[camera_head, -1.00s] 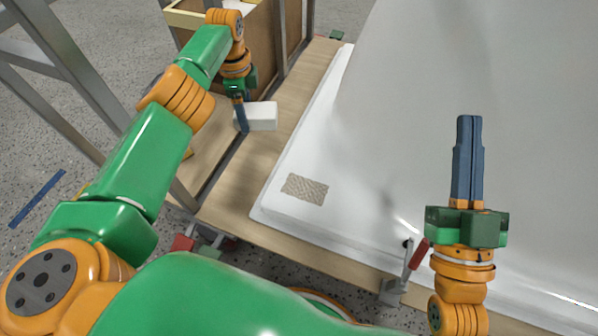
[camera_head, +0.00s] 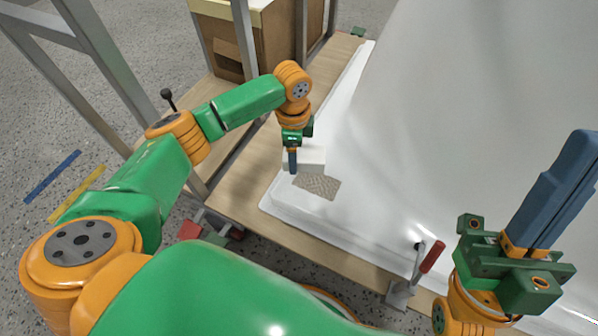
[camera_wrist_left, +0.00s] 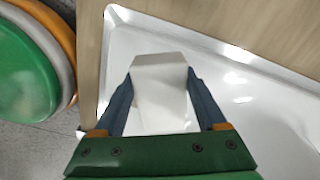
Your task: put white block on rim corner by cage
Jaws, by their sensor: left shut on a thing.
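I cannot tell whether the block touches the shell. The grey metal cage (camera_head: 243,40) stands to the left of that corner. My right gripper (camera_head: 572,170) is at the right, above the shell, its blue fingers together and empty.
A red-handled clamp (camera_head: 425,265) stands at the shell's near edge. A wooden box (camera_head: 275,40) stands inside the cage. The wooden board (camera_head: 245,190) beside the rim is bare.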

